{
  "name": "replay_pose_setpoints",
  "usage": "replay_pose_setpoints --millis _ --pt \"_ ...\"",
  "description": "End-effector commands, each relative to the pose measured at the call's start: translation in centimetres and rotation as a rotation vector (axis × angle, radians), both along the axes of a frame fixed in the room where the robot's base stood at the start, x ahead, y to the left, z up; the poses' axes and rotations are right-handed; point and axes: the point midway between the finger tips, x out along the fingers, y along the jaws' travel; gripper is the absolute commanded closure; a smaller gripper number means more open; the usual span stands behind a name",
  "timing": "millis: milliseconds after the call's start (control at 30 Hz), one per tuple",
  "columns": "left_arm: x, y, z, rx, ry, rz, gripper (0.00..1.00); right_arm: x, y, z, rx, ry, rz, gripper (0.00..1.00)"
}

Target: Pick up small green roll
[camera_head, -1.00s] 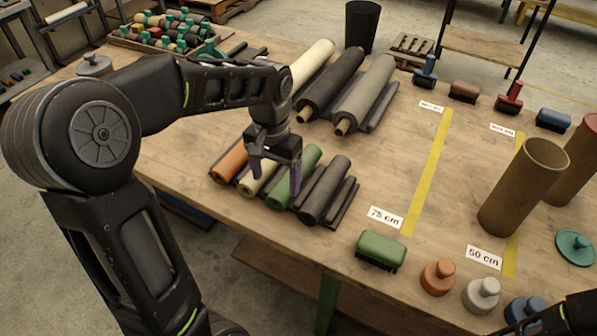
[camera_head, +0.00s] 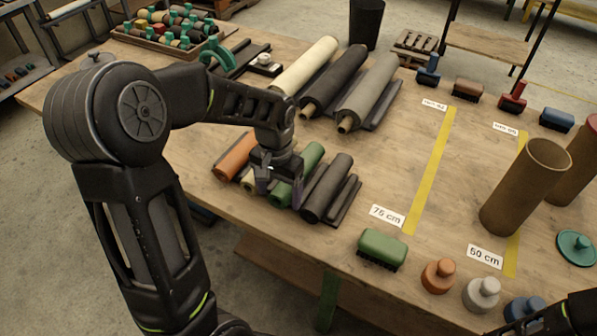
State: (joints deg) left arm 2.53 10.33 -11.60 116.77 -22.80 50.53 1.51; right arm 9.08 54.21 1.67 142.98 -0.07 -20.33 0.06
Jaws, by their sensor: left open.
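The small green roll (camera_head: 312,157) lies on the wooden table (camera_head: 400,180) in a row of small rolls, between a cream roll (camera_head: 248,182) and a dark grey roll (camera_head: 328,186). My left gripper (camera_head: 279,190) is low over the near part of the green roll, pointing down. Its fingers are open, one on each side of the roll as seen from here. The gripper hides part of the green roll and most of the cream roll. Whether the fingers touch the roll cannot be told. My right gripper is not in view; part of that arm shows at the lower right corner.
An orange roll (camera_head: 236,154) lies left in the row. Larger rolls, cream (camera_head: 305,66), black (camera_head: 333,80) and grey (camera_head: 369,86), lie behind. A green brush (camera_head: 382,249) and brown tube (camera_head: 523,187) stand right. Table is clear around the yellow strip (camera_head: 432,165).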

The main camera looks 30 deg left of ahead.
Motion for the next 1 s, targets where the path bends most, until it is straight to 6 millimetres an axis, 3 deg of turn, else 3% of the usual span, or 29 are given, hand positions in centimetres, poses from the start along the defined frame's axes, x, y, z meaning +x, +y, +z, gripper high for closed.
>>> replay_pose_setpoints --millis 167,733,1000 --pt "0.03 0.00 -1.39 0.000 -0.001 0.000 0.23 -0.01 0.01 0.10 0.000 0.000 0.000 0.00" --pt "0.05 -0.03 -1.39 0.000 -0.002 0.000 0.23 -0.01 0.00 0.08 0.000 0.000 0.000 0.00" --pt "0.05 -0.03 -1.39 0.000 -0.002 0.000 0.45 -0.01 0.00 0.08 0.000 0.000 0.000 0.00"
